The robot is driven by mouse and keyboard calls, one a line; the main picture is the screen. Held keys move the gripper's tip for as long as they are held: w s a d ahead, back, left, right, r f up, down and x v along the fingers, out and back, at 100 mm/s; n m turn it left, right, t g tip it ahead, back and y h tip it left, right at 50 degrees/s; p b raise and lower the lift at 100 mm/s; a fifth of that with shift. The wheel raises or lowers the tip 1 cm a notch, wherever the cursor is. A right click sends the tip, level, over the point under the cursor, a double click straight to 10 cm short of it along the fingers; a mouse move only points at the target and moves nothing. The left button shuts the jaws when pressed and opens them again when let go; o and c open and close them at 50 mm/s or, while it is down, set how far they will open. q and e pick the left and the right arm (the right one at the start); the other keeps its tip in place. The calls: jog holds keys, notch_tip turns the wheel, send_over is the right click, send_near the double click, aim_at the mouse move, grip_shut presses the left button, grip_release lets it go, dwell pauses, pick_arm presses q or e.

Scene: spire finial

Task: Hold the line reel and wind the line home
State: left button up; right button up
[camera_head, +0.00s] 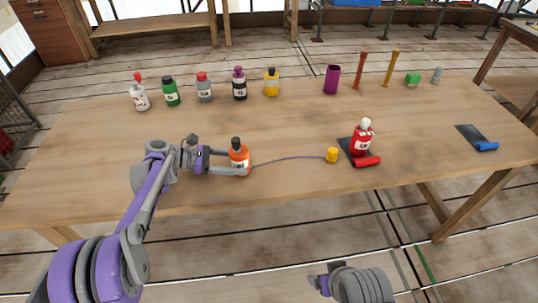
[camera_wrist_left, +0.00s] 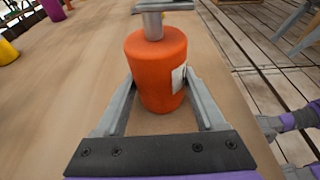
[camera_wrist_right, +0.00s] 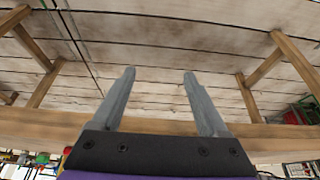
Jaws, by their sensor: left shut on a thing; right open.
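An orange bottle-shaped body (camera_head: 239,157) with a dark top and a white label stands at the front left of the table. A thin purple line (camera_head: 290,158) runs from it to a small yellow cylinder (camera_head: 332,155); I take the orange body for the reel. My left gripper (camera_head: 242,165) is shut on it, one finger on each side; the left wrist view shows the orange body (camera_wrist_left: 158,65) between the fingers, with a grey stem on top. My right gripper (camera_wrist_right: 159,75) is open and empty, below the table's front edge in the head view.
A red bottle (camera_head: 361,140) stands on a dark mat with a red roll (camera_head: 367,161). Another dark mat (camera_head: 471,134) with a blue roll lies at right. Several bottles, a purple cup (camera_head: 332,79), two upright sticks and a green block (camera_head: 413,79) line the back.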

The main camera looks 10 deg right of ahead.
aim_at(240, 160)
dwell(0.3)
